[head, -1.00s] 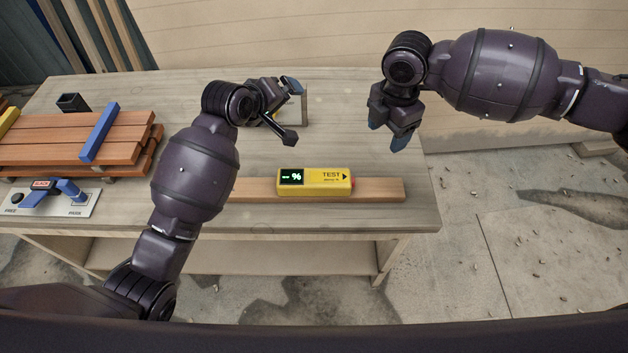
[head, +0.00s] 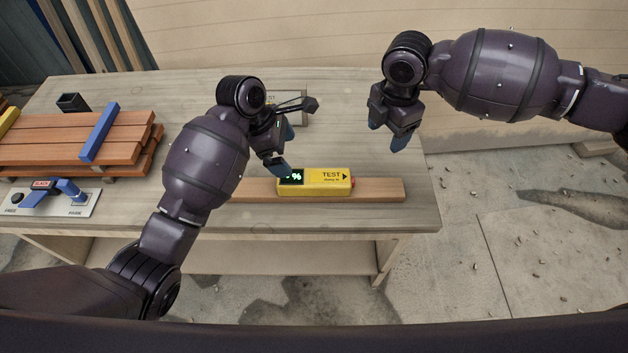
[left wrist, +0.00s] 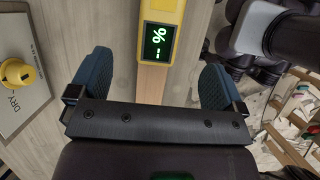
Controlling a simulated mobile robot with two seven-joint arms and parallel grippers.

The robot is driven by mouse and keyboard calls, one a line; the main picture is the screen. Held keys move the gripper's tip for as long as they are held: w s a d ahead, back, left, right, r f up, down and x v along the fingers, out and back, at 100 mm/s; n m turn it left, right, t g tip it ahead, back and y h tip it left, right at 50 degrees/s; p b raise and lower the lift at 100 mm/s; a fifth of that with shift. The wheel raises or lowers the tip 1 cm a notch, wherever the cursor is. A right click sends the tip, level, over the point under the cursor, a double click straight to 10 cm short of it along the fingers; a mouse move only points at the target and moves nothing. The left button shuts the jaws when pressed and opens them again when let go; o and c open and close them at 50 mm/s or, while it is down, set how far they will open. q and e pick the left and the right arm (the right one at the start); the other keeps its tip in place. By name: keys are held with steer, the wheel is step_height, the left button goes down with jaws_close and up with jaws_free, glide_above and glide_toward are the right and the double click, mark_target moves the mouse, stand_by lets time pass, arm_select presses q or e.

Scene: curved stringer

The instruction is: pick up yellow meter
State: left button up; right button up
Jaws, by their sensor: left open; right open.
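The yellow meter (head: 322,184) lies on a wooden strip (head: 382,190) near the front edge of the workbench. It has a dark display with a green percent sign and the word TEST. In the left wrist view the meter (left wrist: 157,58) is at the top, between the finger lines and beyond the tips. My left gripper (head: 282,152) is open and empty, just behind and above the meter's left end; its blue fingers (left wrist: 154,82) show spread apart in the left wrist view. My right gripper (head: 392,140) is open and empty, above the bench's right edge.
Stacked reddish planks (head: 60,142) with a blue bar (head: 99,132) lie on the left. A plate with a blue lever (head: 66,188) is at the front left. A dark square cup (head: 71,103) stands behind. A plate with a yellow knob (left wrist: 16,74) shows in the wrist view.

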mark_target(305, 177)
arm_select(q)
steer(key=shift+x, duration=6)
steer(key=shift+s, duration=0.1)
steer(key=shift+c, duration=0.4)
steer(key=c, duration=1.1)
step_height(305, 177, up, 10)
steer(key=shift+r, duration=0.1)
steer(key=shift+f, duration=4.45)
steer(key=shift+f, duration=0.55)
